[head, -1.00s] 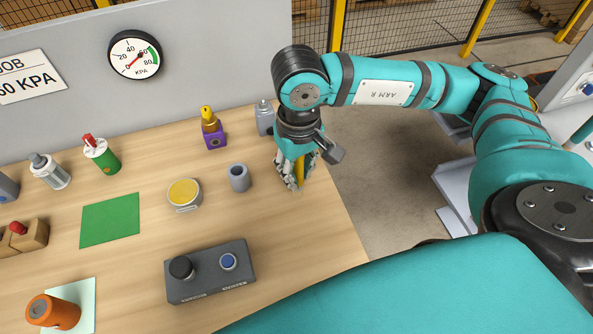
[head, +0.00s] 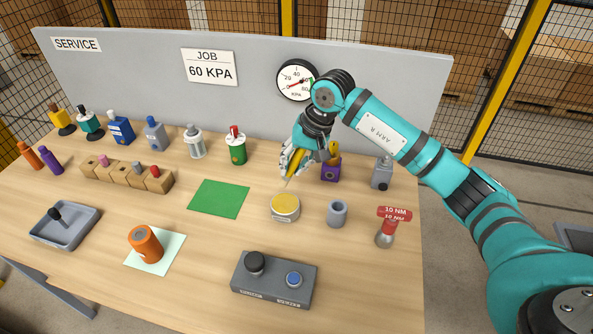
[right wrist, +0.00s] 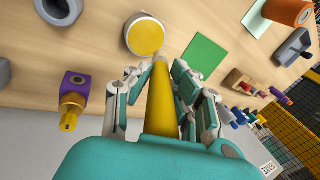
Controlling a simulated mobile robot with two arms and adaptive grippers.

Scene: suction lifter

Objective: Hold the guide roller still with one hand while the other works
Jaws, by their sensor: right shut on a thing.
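The likeliest guide roller is an orange cylinder (head: 147,244) on a pale square mat (head: 172,250) at the front left. It also shows at the top right of the right wrist view (right wrist: 288,11). No hand touches it. My right gripper (head: 290,165) is shut on a slim yellow tool (right wrist: 161,105) with a pale tip. It holds the tool above the table, behind the round yellow-topped pad (head: 285,206). In the right wrist view the tool lies between the fingers and its tip appears close to the pad (right wrist: 145,36). My left gripper is out of view.
A control box (head: 275,278) with a black knob and blue button stands at the front. A grey cup (head: 337,213), a purple holder (head: 331,170) and a red-tagged 10 NM tool (head: 387,232) stand right. The green mat (head: 218,198) is bare.

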